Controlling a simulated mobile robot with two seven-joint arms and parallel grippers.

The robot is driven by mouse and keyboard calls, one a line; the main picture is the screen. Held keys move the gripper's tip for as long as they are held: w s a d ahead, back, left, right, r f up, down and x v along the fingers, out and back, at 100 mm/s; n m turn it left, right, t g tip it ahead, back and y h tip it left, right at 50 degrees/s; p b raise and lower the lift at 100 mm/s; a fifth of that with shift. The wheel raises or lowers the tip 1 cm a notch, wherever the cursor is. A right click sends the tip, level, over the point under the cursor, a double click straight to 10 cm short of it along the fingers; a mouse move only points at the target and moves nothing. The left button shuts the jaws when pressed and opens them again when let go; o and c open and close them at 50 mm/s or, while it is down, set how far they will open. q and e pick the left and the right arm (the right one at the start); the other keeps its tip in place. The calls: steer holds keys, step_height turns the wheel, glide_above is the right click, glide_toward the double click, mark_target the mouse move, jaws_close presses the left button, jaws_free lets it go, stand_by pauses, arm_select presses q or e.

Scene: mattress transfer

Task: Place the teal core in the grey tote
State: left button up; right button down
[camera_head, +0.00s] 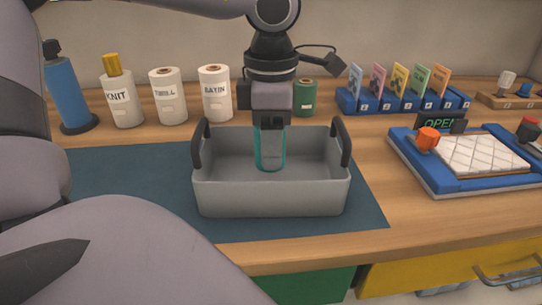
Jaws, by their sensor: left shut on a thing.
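The grey tote (270,197) stands on a dark blue mat in the middle of the camera_head view, with a black handle at each end. My left gripper (270,124) points straight down over the tote and is shut on the teal core (270,152). The core is upright, and its lower part shows against the inside of the tote, below the rim line. I cannot tell whether its bottom touches the tote floor. My right gripper is not in view.
White rolls labelled TWILL (168,98) and SATIN (215,95), a KNIT roll (121,98) and a blue bottle (68,95) stand behind. A green roll (305,97) and a blue card rack (400,103) are at back right. A blue-framed quilted panel (480,155) lies right.

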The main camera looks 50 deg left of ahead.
arm_select(q)
steer(key=shift+f+b, duration=0.3)
steer(key=shift+f, duration=1.65)
steer(key=shift+f, duration=0.1)
steer(key=o, duration=0.6)
steer(key=shift+f, duration=0.1)
steer(key=o, duration=0.4)
steer(key=shift+r, duration=0.2)
steer(key=shift+r, duration=0.25)
step_height(320, 180, up, 12)
steer(key=shift+f+p, duration=0.25)
steer(key=shift+p, duration=0.85)
